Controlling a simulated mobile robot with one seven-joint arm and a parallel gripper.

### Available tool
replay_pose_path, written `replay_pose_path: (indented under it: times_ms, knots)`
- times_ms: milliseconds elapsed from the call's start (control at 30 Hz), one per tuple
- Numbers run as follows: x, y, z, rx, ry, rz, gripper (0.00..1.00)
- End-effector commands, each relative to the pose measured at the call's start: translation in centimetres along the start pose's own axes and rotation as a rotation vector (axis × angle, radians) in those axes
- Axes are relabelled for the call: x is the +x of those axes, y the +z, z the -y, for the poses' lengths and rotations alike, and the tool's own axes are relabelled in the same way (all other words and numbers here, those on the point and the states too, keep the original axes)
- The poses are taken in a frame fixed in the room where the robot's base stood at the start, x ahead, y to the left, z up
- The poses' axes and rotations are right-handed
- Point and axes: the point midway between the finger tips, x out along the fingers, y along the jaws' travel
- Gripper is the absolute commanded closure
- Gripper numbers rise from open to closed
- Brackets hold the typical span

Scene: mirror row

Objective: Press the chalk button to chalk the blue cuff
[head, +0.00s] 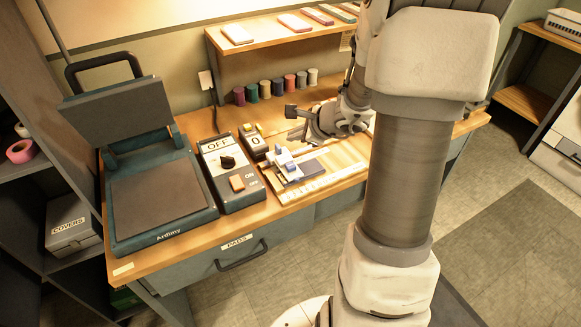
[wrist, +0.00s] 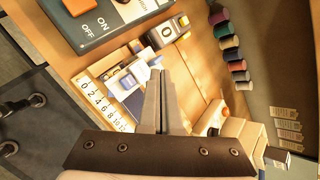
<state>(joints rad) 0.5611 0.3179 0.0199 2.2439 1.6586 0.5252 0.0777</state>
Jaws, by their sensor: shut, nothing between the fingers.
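My gripper (head: 300,133) is shut and empty. No button is labelled chalk. A small orange-red knob (wrist: 226,112) shows right of the fingers, partly hidden by a beige block. I cannot tell whether it is the chalk button.
Left of the jig are a small counter reading 0 (head: 255,141), a control box (head: 225,165) marked OFF and ON, and an open heat press (head: 158,200). Several thread spools (head: 277,87) line the back below a shelf (head: 265,43). My arm hides the bench's right part.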

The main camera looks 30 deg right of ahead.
Motion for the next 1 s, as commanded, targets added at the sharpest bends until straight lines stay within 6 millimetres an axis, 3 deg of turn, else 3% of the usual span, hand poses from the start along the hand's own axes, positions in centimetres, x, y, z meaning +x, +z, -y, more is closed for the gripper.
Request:
replay_pose_path:
  times_ms: [433, 1000]
  knots:
    - [4.5, -3.2, -3.2, 0.000, 0.000, 0.000, 1.00]
    - [5.0, -3.6, -3.6, 0.000, 0.000, 0.000, 1.00]
